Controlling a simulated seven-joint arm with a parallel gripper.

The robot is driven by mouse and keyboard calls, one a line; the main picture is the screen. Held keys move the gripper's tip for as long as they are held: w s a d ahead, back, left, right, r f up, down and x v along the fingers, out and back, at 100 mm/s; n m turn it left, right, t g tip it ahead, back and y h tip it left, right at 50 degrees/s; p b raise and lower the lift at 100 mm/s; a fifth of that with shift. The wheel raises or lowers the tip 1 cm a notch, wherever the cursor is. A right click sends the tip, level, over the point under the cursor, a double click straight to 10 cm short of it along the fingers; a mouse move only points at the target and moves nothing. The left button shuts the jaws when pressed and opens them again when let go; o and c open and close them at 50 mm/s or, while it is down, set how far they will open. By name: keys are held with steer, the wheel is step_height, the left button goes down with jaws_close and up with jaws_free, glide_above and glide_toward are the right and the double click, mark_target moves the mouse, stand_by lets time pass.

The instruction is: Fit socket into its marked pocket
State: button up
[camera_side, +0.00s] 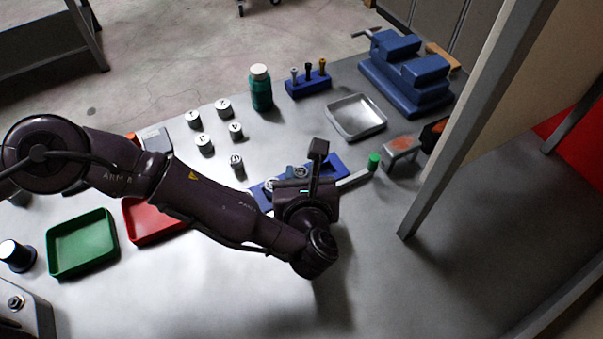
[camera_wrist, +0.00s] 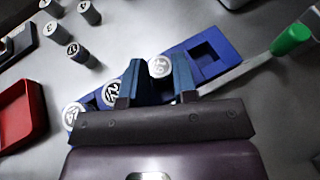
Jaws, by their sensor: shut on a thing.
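The blue holder (camera_wrist: 228,47) is a long block with square pockets, lying diagonally under my gripper; it also shows in the side view (camera_side: 334,167). My gripper (camera_wrist: 160,78) is shut on a pale-topped, marked socket (camera_wrist: 160,66), held upright between the two blue fingers over the holder. The fingers hide its lower part, so I cannot tell whether it is seated in a pocket. One square pocket (camera_wrist: 204,53) to its right is empty. Two other marked sockets, one in the middle (camera_wrist: 112,94) and one at the left end (camera_wrist: 72,114), stand along the holder.
Several loose sockets (camera_side: 205,143) stand left of the holder. A green-handled tool (camera_side: 374,161) lies close to its right end. A metal tray (camera_side: 383,127), green bottle (camera_side: 261,90) and blue vise (camera_side: 408,75) are behind. Red (camera_side: 150,234) and green (camera_side: 82,266) trays lie left.

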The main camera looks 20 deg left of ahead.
steer(key=shift+f, duration=0.1)
steer(key=o, duration=0.7)
steer(key=shift+c, duration=0.2)
steer(key=v, duration=1.2)
steer(key=shift+r, duration=0.25)
